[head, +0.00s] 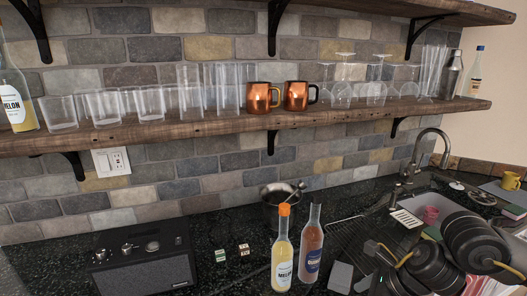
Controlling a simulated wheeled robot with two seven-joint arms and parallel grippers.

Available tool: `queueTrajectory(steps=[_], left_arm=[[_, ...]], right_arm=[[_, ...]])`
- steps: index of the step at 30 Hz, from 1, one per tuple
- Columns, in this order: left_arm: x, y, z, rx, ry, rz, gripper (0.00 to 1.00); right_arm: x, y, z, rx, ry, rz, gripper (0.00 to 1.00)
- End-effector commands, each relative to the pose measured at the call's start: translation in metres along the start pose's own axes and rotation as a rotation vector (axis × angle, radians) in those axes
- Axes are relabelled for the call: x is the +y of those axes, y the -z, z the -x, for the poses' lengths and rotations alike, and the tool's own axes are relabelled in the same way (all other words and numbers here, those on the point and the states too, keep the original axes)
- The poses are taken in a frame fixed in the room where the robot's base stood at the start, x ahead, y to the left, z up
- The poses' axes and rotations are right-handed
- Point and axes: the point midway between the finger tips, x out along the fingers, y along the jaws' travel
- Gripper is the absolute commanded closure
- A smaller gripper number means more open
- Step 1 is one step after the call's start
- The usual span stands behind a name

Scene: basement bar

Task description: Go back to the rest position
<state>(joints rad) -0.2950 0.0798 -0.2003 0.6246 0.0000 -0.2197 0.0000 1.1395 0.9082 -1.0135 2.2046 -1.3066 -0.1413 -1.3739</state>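The task names no object. The black stone counter (215,272) fills the lower part of the view. A bottle with yellow liquid and an orange cap (282,252) stands upright on it, beside a second bottle with pinkish-brown liquid (311,248).
A black radio-like box (143,262) sits at left. Glasses and two copper mugs (299,96) line the wooden shelf (225,124).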

Motion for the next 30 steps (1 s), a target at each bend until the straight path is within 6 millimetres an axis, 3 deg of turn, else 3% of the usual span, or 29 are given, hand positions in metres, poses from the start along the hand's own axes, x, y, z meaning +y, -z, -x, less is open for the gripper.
queueTrajectory(steps=[8, 13, 17, 20, 22, 27, 29, 30], left_arm=[[0.001, -0.007, 0.000, -0.011, -0.001, 0.000, 0.12], [0.001, -0.009, 0.000, -0.014, -0.002, 0.000, 0.12], [0.001, -0.008, 0.000, -0.012, -0.001, 0.000, 0.12], [0.001, -0.007, 0.000, -0.012, -0.001, 0.000, 0.12], [0.001, -0.007, 0.000, -0.012, -0.001, 0.000, 0.12], [0.001, -0.007, 0.000, -0.010, -0.001, 0.000, 0.12], [0.001, -0.006, 0.001, -0.009, -0.001, 0.000, 0.12], [0.001, -0.006, 0.001, -0.009, -0.001, 0.000, 0.12]], right_arm=[[0.049, -0.044, -0.053, -0.242, -0.076, -0.302, 0.00], [0.081, -0.076, -0.076, -0.470, -0.168, -0.764, 0.00], [0.084, -0.078, -0.083, -0.621, -0.229, -1.260, 0.00], [0.077, -0.057, -0.087, -0.705, -0.249, -1.690, 0.00], [0.071, -0.028, -0.091, -0.748, -0.238, -2.007, 0.00], [0.073, 0.070, -0.101, -0.811, -0.111, -2.736, 0.00], [0.081, 0.103, -0.103, -0.825, -0.042, -2.937, 0.00], [0.086, 0.123, -0.103, 0.821, -0.006, 3.010, 0.00]])
